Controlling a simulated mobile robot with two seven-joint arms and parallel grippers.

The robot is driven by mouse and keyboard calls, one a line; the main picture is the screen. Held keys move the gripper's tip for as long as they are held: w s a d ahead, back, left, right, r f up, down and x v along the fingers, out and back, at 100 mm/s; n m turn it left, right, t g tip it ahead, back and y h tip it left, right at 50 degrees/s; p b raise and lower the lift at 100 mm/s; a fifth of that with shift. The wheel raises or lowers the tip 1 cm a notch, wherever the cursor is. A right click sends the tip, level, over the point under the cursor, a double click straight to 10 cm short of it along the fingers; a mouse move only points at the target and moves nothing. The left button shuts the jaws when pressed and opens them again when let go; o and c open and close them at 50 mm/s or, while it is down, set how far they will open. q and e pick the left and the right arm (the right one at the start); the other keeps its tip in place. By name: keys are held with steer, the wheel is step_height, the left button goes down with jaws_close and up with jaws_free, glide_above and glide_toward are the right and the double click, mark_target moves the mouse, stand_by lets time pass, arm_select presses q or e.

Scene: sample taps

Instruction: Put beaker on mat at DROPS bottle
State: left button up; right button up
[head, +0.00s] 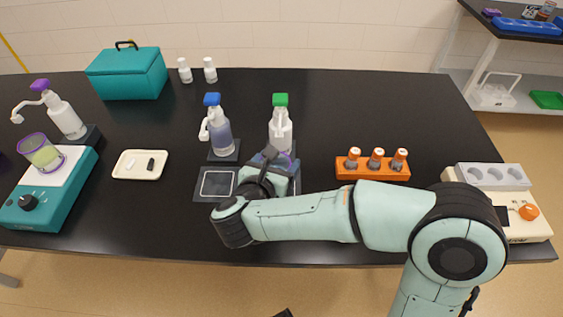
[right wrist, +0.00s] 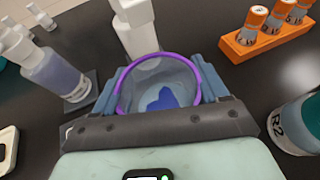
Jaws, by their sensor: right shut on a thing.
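My right gripper (head: 278,165) is shut on a clear beaker with a purple rim (right wrist: 160,76), one finger on each side. A blue patch shows inside the beaker. In the head view the gripper and arm mostly hide it, in front of the green-topped pump bottle (head: 280,128). A blue-topped pump bottle (head: 217,130) stands to the left, with a dark, pale-outlined mat (head: 202,197) in front of it. A second mat lies partly hidden under my right arm. I cannot read the bottles' labels, nor tell whether the beaker touches a mat. My left gripper is not visible.
An orange rack (head: 372,174) with several vials stands right of the bottles. A white tray (head: 128,171) lies left. Farther left, another purple-rimmed beaker (head: 40,153) sits on a teal device (head: 40,203). A beige device (head: 525,227) stands at the right.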

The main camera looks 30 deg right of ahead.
mark_target(279, 166)
steer(key=shift+w+d, duration=0.95)
steer(key=shift+d, duration=0.1)
steer(key=shift+f, duration=1.75)
steer(key=shift+f+b, duration=0.15)
steer(key=shift+b, duration=0.2)
steer(key=o, duration=1.2)
steer(key=shift+s+a+r, duration=0.2)
steer(key=shift+a+r, duration=0.1)
steer(key=v, duration=1.1)
steer(key=shift+s+a+r, duration=0.1)
steer(key=shift+s, duration=0.05)
